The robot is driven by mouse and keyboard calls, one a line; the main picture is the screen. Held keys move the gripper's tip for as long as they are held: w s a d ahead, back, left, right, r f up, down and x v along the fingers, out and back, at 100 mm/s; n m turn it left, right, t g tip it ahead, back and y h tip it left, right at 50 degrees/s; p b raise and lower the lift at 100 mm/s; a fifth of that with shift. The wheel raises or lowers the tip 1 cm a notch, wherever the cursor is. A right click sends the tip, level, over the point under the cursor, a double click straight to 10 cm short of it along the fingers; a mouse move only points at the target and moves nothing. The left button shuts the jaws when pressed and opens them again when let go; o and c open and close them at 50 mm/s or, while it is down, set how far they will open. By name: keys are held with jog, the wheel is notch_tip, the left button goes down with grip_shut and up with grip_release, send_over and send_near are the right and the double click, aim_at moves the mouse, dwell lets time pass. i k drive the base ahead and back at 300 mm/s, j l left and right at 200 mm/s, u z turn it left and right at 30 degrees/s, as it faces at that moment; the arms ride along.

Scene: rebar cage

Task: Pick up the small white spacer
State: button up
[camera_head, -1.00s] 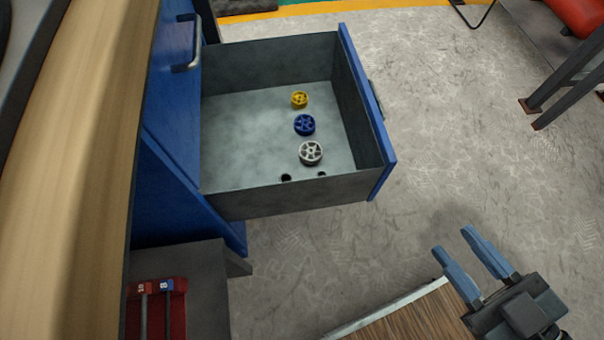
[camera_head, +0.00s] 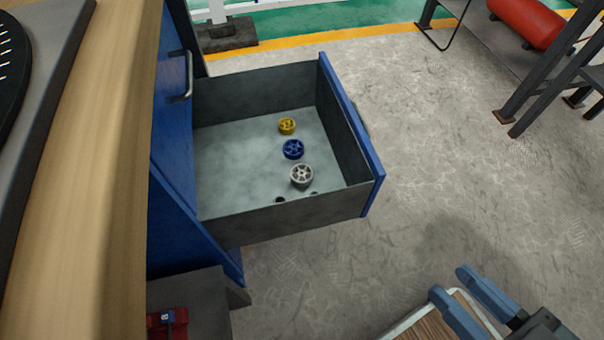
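The small white spacer (camera_head: 302,175), a spoked wheel shape, lies in the open drawer (camera_head: 245,221) near its front wall. A blue spacer (camera_head: 293,149) and a yellow spacer (camera_head: 287,126) lie in a row behind it. My gripper (camera_head: 452,290) is at the lower right, outside the drawer and well apart from the spacers. Its two blue fingers are spread with nothing between them.
The drawer's blue front panel (camera_head: 352,135) stands on the right side of the drawer. A blue cabinet (camera_head: 172,100) and a wooden top (camera_head: 100,170) are at the left. A red holder (camera_head: 170,325) sits at the lower left. Open floor (camera_head: 450,180) lies right of the drawer.

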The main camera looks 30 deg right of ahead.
aim_at(301, 175)
jog(key=i+l+u, duration=0.1)
jog(key=l+u, duration=0.2)
jog(key=l, duration=0.15)
jog(key=i+l+u, duration=0.1)
jog(key=l+u, duration=0.2)
jog(key=l, duration=0.15)
jog(key=i+l+u, duration=0.25)
jog(key=l+u, duration=0.2)
jog(key=l, duration=0.15)
jog(key=i+l+u, duration=0.2)
jog(key=l+u, duration=0.2)
jog(key=l, duration=0.25)
jog(key=l+u, duration=0.45)
jog(key=l, duration=0.2)
jog(key=l+u, duration=0.4)
jog(key=l, duration=0.35)
jog(key=l+u, duration=0.3)
jog(key=l, duration=0.2)
jog(key=k+l+u, duration=0.25)
jog(key=l, duration=0.2)
jog(key=l+u, duration=0.3)
jog(key=l, duration=0.2)
jog(key=k+l+u, duration=0.4)
jog(key=l+u, duration=0.15)
jog(key=l, duration=0.3)
jog(key=k+l+u, duration=0.3)
